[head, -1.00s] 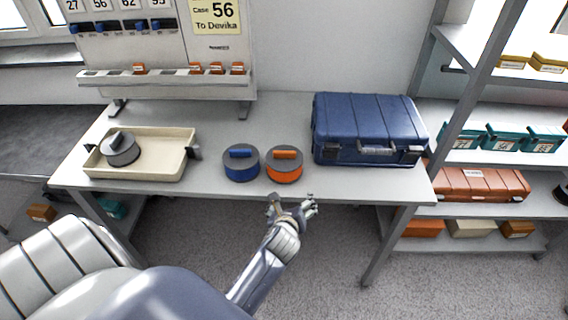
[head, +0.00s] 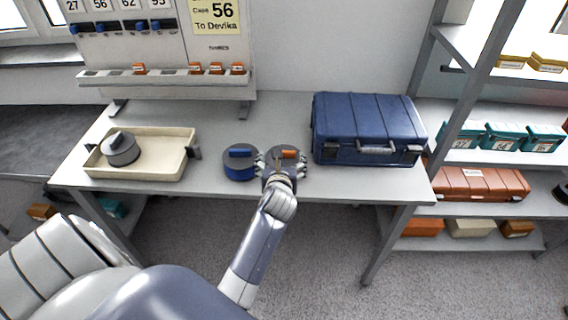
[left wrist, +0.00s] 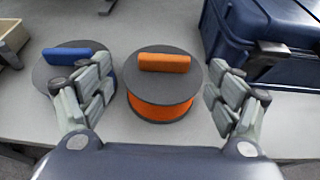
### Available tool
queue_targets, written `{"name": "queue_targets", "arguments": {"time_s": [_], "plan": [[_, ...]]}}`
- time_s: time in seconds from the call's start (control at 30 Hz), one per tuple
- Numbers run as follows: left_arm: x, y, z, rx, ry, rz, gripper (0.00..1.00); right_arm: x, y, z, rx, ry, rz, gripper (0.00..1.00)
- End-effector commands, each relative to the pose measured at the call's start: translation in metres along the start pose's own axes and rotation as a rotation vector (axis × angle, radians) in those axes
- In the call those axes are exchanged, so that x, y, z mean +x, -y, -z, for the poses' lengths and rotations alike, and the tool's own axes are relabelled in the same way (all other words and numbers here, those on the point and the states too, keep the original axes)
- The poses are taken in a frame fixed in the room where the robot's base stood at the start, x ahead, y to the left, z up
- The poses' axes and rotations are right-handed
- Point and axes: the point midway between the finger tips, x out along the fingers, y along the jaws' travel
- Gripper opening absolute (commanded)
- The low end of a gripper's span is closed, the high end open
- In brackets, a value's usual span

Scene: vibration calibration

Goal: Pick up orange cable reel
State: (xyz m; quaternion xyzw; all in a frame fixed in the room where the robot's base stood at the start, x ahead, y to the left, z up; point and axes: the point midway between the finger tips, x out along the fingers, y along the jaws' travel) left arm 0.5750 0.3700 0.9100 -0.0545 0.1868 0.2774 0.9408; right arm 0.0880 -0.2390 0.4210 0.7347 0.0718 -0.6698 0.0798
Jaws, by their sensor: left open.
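The orange cable reel (left wrist: 160,85) stands on the table, a dark round reel with orange sides and an orange handle block on top. In the head view the reel (head: 288,153) is partly hidden by my left gripper (head: 281,163), which is at its front edge. In the left wrist view my left gripper (left wrist: 160,100) is open, with one finger to each side of the reel and gaps between. The left finger is close to the blue cable reel (left wrist: 72,62), covering part of it. My right gripper is not in view.
The blue reel (head: 240,163) stands just left of the orange one. A blue case (head: 368,130) stands to the right. A cream tray (head: 180,170) holding a grey reel (head: 120,150) is at the left. A label board (head: 165,40) stands behind; shelves are at right.

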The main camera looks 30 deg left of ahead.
Motion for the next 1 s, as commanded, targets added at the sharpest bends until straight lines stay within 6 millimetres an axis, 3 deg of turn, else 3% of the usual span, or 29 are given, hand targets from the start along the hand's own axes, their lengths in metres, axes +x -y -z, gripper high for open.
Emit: {"name": "queue_targets", "arguments": {"time_s": [0.33, 0.7, 1.0], "plan": [[0.04, 0.006, -0.003, -0.001, -0.001, 0.0, 0.83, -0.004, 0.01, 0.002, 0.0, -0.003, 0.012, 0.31], [0.047, 0.006, -0.003, -0.001, -0.001, 0.002, 0.83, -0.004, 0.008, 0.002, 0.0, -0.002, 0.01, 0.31], [0.047, 0.006, -0.003, -0.001, -0.001, 0.001, 0.15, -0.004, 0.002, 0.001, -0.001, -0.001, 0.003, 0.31]]}}
